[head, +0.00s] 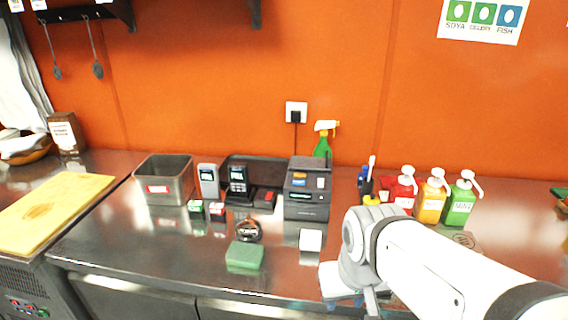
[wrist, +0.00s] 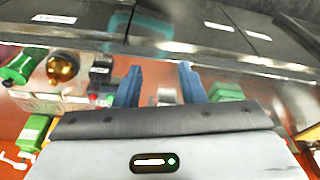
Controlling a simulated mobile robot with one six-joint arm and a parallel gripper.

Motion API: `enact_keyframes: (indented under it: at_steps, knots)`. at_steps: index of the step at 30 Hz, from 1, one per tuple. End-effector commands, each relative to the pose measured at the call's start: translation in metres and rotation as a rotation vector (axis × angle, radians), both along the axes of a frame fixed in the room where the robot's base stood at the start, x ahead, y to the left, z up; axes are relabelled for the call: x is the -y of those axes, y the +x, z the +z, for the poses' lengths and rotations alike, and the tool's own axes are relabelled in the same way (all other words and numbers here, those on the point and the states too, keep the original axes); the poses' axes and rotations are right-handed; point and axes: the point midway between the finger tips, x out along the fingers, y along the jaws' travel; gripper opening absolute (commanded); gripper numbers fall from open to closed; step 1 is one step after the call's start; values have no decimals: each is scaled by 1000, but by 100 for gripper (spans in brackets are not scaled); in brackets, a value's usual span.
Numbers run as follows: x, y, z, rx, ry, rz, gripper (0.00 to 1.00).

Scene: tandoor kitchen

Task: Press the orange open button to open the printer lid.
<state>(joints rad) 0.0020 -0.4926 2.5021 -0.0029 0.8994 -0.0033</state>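The dark grey printer (head: 307,190) stands on the steel counter against the orange wall in the head view. It has a small blue-lit display and a pale patch on its upper part. I cannot make out an orange button on it. My gripper (wrist: 158,83) shows in the wrist view with two blue fingers apart and nothing held between them. In the head view my arm reaches in from the lower right, and its end is low over the counter, right of and nearer than the printer. The fingers are mostly hidden there by the arm.
Left of the printer are a card terminal (head: 238,180), a grey device (head: 208,180) and a steel bin (head: 163,180). A green sponge (head: 245,255) and a white block (head: 311,240) lie in front. Sauce bottles (head: 432,198) stand right; a spray bottle (head: 323,145) stands behind.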

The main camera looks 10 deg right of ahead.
Motion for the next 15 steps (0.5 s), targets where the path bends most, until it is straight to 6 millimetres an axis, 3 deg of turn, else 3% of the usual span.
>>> enact_keyframes:
  at_steps: [2, 15]
  knots:
    - [0, 0, 0, 0, 0, 0, 36]
    - [0, 0, 0, 0, 0, 0, 0]
